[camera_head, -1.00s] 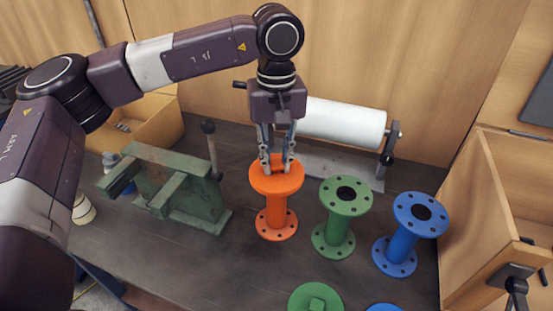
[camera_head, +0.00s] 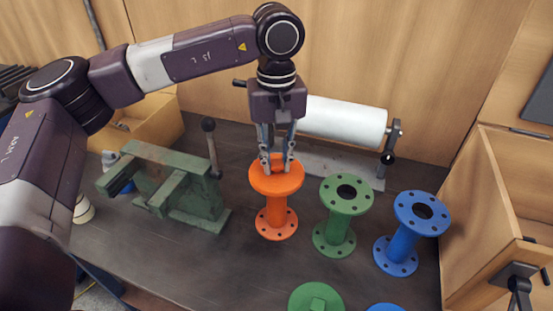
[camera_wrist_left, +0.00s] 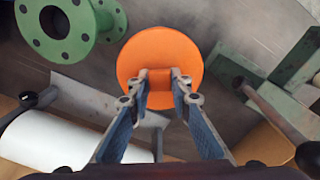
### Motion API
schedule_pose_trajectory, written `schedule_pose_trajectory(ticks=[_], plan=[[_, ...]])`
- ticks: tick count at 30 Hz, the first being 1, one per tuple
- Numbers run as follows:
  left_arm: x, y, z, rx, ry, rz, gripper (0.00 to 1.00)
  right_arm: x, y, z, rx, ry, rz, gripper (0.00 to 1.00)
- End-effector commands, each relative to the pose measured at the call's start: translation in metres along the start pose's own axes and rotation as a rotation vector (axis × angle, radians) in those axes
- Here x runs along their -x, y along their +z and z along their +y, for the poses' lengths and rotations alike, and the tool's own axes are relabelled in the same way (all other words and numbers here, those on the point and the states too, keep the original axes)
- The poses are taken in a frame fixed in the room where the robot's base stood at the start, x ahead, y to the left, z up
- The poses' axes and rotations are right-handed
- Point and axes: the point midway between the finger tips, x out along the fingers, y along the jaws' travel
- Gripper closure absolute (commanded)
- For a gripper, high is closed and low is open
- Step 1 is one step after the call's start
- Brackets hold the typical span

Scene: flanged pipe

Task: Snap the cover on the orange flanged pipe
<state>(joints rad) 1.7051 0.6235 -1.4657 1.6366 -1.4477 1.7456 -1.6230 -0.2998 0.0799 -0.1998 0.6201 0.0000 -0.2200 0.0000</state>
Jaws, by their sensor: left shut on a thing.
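The orange flanged pipe (camera_head: 277,215) stands upright on the dark bench in the head view. The orange cover (camera_head: 276,184), a disc with a raised handle, sits at its top; whether it is fully seated I cannot tell. In the left wrist view the cover (camera_wrist_left: 160,52) hides the pipe beneath it. My left gripper (camera_head: 277,168) points down from above and is shut on the cover's handle; the fingertips (camera_wrist_left: 160,76) show on both sides of it in the wrist view. My right gripper is not in view.
A green pipe (camera_head: 336,240) and a blue pipe (camera_head: 402,250) stand to the right. A green cover (camera_head: 316,299) and a blue cover (camera_head: 384,308) lie at the front. A green vise (camera_head: 180,190) is at left, a white roll (camera_head: 343,122) behind, a wooden box (camera_head: 480,220) at right.

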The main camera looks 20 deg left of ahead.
Motion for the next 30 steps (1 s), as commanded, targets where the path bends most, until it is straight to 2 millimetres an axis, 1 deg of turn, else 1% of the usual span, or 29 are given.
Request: schedule_pose_trajectory(ticks=[7,8,12,13,19,23,24,30], plan=[[0.0003,0.0,0.0001,0.0,0.0,0.0,1.0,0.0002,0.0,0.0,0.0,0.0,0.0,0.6],[0.0003,0.0,0.0001,0.0,0.0,0.0,0.78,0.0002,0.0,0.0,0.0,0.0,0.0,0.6],[0.0003,0.0,0.0001,0.0,0.0,0.0,0.62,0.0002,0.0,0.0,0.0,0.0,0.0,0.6],[0.0003,0.0,0.0001,0.0,0.0,0.0,0.61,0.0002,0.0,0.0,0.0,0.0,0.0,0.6],[0.0002,0.0,0.0001,0.0,0.0,0.0,0.6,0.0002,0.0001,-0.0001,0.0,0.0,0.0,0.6],[0.0002,0.0,0.0001,0.0,0.0,0.0,0.45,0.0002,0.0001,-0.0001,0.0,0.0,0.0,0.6],[0.0002,0.0,0.0001,0.0,0.0,0.0,0.43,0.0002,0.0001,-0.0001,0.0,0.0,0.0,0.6],[0.0002,-0.0001,0.0,0.0,0.0,0.0,0.43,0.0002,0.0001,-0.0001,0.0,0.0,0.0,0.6]])
